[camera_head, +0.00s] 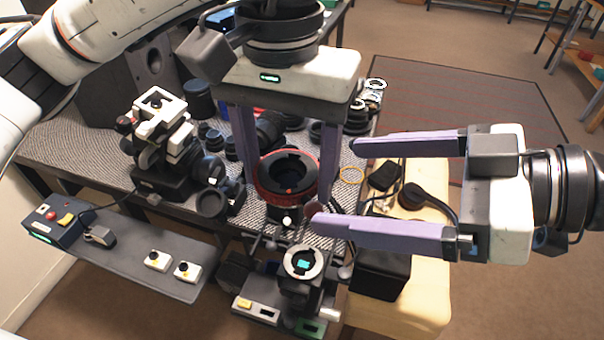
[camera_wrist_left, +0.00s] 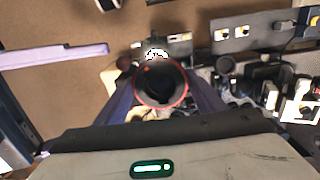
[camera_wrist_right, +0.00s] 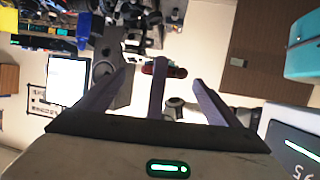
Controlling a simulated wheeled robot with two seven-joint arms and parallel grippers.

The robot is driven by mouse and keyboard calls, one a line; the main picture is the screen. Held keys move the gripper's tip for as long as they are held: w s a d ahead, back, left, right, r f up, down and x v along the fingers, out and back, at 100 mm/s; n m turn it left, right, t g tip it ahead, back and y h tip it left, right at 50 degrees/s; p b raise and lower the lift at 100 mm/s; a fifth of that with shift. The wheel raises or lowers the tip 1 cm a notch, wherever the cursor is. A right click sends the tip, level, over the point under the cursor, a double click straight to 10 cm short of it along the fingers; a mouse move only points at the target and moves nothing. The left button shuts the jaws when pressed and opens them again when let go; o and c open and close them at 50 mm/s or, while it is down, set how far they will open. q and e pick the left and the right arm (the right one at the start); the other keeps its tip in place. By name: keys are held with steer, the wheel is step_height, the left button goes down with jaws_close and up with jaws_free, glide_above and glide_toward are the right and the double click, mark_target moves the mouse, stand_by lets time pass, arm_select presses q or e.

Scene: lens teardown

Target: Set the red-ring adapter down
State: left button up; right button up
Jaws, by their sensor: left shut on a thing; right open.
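The red-ring adapter (camera_head: 287,176) is a black ring with a red rim, in the middle of the head view. My left gripper (camera_head: 287,180) comes down from above and is shut on it, one finger on each side. In the left wrist view the adapter (camera_wrist_left: 161,86) sits between the fingertips, its opening facing the camera. It appears held above the bench; its underside is hidden. My right gripper (camera_head: 335,183) is open and points left, its two fingers wide apart, with nothing between them. In the right wrist view its fingers (camera_wrist_right: 160,90) are spread, with the left gripper's finger showing beyond.
A small mount with a metal ring (camera_head: 304,262) stands in front of the adapter. A grey-and-white instrument (camera_head: 163,140) stands at left on the patterned bench (camera_head: 90,160). Several black lens parts crowd the bench behind. A yellowish case (camera_head: 425,290) stands at right.

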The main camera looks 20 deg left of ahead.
mark_target(298, 180)
steer(key=x, duration=0.9)
steer(key=shift+a, duration=0.25)
steer(key=c, duration=1)
arm_select(q)
steer(key=o, duration=1.2)
arm_select(e)
steer(key=c, duration=0.3)
